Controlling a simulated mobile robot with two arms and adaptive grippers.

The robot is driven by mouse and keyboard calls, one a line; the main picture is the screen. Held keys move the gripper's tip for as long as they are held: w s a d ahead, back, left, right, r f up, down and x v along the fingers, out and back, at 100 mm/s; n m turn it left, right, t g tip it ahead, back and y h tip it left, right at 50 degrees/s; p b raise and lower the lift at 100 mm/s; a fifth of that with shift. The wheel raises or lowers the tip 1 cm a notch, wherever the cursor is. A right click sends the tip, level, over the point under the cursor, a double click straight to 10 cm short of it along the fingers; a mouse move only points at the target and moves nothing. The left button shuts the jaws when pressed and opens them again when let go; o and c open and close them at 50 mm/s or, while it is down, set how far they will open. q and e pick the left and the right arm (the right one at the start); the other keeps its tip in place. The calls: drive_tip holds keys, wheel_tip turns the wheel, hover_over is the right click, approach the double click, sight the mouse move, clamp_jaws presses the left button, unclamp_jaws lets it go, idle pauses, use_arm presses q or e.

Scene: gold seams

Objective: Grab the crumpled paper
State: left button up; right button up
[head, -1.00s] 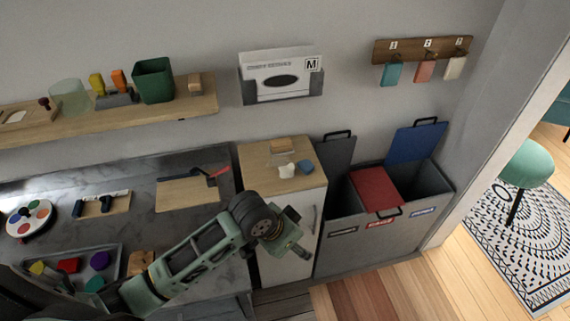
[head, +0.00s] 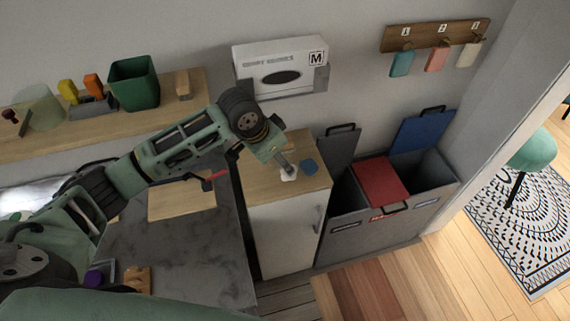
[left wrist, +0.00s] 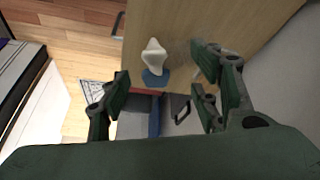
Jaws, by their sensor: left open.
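The white crumpled paper (head: 289,175) lies on the wooden top of the small cabinet (head: 262,190), partly covered by my gripper in the head view. In the left wrist view the paper (left wrist: 153,56) shows as a pale lump just beyond the fingers. My left gripper (head: 286,165) is at the paper in the head view; in the left wrist view (left wrist: 163,92) its fingers are spread with nothing held between them. Whether they touch the paper I cannot tell. My right gripper is not in view.
A blue object (head: 309,167) lies right beside the paper. Sorting bins with a red lid (head: 381,183) and raised lids stand to the right. A glove box (head: 281,68) hangs on the wall behind. A marble counter (head: 190,255) is at left.

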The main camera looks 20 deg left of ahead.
sight(285, 177)
use_arm(q)
drive_tip(key=shift+w+d+f, duration=0.1)
drive_tip(key=shift+d+f, duration=0.1)
drive_tip(key=shift+f, duration=0.25)
drive_tip(key=shift+d+f, duration=0.25)
drive_tip(key=p+x, duration=0.2)
drive_tip(key=shift+d+f, duration=0.25)
drive_tip(key=shift+f, duration=0.05)
drive_tip(key=shift+a+x, duration=0.25)
drive_tip(key=shift+x, duration=0.9)
drive_tip(key=shift+f, duration=0.2)
drive_tip(key=shift+d, duration=0.1)
drive_tip(key=shift+c, duration=0.4)
drive_tip(key=c, duration=0.6)
drive_tip(key=shift+c, duration=0.2)
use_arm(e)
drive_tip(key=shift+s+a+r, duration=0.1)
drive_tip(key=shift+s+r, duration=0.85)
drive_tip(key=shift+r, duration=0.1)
